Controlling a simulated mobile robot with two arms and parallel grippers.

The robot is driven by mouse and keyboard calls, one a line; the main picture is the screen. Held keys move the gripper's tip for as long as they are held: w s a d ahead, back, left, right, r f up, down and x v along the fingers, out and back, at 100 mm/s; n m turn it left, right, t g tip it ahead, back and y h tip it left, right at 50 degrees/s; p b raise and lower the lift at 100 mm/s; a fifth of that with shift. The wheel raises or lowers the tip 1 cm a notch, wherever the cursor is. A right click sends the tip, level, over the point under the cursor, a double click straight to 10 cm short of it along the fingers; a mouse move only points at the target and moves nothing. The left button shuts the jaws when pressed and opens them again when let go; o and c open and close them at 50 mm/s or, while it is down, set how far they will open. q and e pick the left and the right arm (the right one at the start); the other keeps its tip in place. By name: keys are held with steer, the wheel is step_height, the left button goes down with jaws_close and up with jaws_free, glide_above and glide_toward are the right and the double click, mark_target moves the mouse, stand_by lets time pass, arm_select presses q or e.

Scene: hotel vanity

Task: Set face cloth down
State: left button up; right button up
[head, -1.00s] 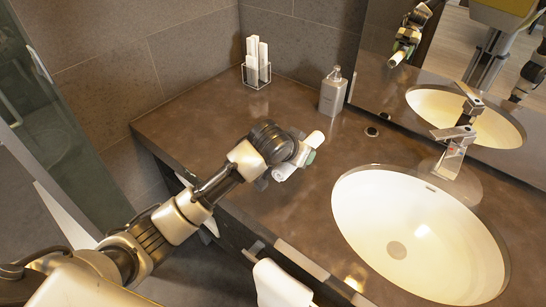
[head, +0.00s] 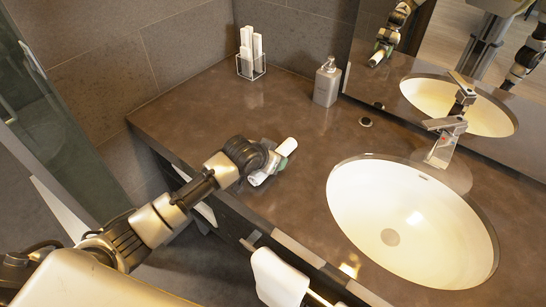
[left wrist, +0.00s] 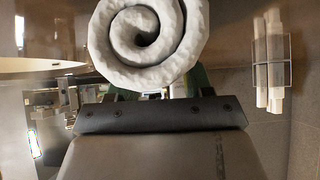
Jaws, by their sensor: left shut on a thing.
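The face cloth (left wrist: 150,45) is a white roll, and its spiral end fills the upper middle of the left wrist view. In the head view the cloth (head: 287,147) shows at the end of my left gripper (head: 272,163), over the counter left of the sink. The gripper is shut on the cloth. I cannot tell whether the cloth touches the counter. The fingers are largely hidden behind the gripper body and the cloth. My right gripper is not directly in view.
The brown counter (head: 200,110) is clear around the gripper. The sink (head: 410,225) is at the right. A white towel (head: 278,277) hangs at the front edge.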

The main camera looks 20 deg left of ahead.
arm_select(q)
steer(key=o, duration=0.9)
steer(key=shift+r, duration=0.1)
steer(key=v, duration=1.2)
